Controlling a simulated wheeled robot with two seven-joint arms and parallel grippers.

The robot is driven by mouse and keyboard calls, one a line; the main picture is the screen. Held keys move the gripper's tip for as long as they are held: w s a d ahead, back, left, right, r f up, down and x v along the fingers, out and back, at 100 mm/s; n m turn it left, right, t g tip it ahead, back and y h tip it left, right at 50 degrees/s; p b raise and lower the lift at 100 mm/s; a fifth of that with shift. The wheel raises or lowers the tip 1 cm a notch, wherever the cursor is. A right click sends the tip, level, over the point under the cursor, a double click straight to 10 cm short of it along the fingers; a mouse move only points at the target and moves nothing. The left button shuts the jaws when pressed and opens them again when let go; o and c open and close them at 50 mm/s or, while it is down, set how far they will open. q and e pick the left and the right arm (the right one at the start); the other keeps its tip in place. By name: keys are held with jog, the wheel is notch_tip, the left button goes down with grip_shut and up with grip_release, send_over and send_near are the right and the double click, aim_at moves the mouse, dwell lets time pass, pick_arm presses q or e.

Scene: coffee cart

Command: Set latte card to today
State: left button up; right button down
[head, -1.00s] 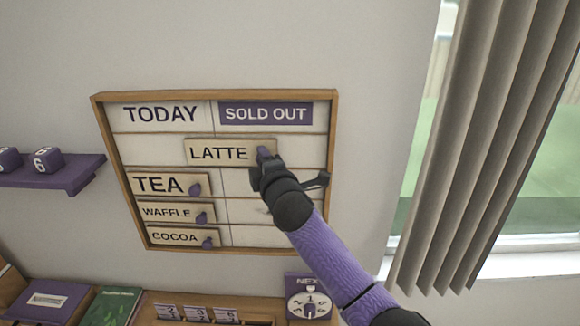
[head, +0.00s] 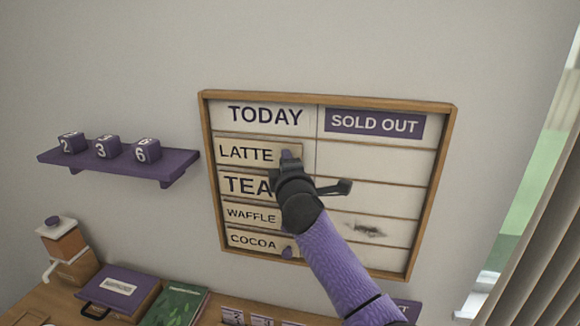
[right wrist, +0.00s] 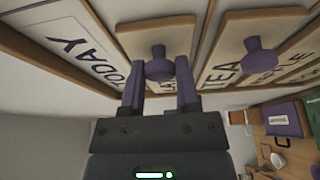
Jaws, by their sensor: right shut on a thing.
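The menu board (head: 204,130) hangs on the wall with a TODAY column on the left and a SOLD OUT column on the right. The LATTE card (head: 245,153) sits in the top row of the TODAY column, above the TEA card (head: 240,185). My right gripper (head: 286,160) is at the card's right end, shut on its purple knob. In the right wrist view the fingers (right wrist: 160,90) stand either side of the LATTE knob (right wrist: 159,66). My left gripper is not in view.
WAFFLE (head: 250,215) and COCOA (head: 252,240) cards sit lower in the TODAY column. The SOLD OUT column holds no cards; one row has a dark smudge. A purple shelf (head: 120,165) with number cubes is left of the board. A counter with boxes lies below.

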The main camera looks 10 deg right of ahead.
jog(key=shift+a, duration=0.1)
jog(key=c, duration=0.6)
grip_release()
jog(key=shift+o, duration=1.3)
jog(key=shift+w+a, duration=0.15)
jog(key=shift+a, duration=0.05)
jog(key=shift+d, duration=0.1)
jog(key=s, duration=1)
jog(key=shift+a, duration=0.3)
